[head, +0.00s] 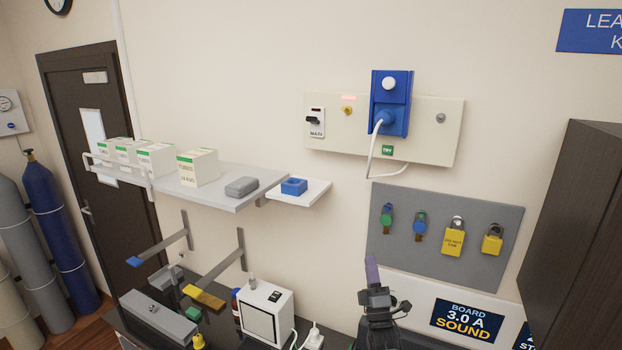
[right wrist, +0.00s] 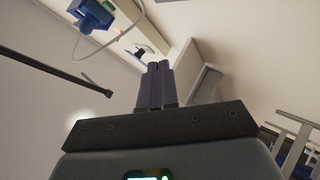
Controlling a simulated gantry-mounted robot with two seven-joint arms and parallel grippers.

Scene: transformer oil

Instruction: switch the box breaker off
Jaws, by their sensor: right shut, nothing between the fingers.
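The cream breaker box (head: 435,145) is fixed to the back wall. At its left end is a breaker (head: 316,122) with a black handle and a small label; I cannot read the handle's position. A faint red light (head: 348,97) shows near the top of the box. My right gripper (head: 372,270) points up below the box, well apart from it. In the right wrist view its dark fingers (right wrist: 157,85) are pressed together with nothing between them. The box's face shows small and tilted beyond them. My left gripper is in neither view.
A grey board with padlocks (head: 380,240) hangs below. A shelf with cartons (head: 200,168) is at left. A dark cabinet (head: 575,230) stands at right. The wall before the breaker is clear.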

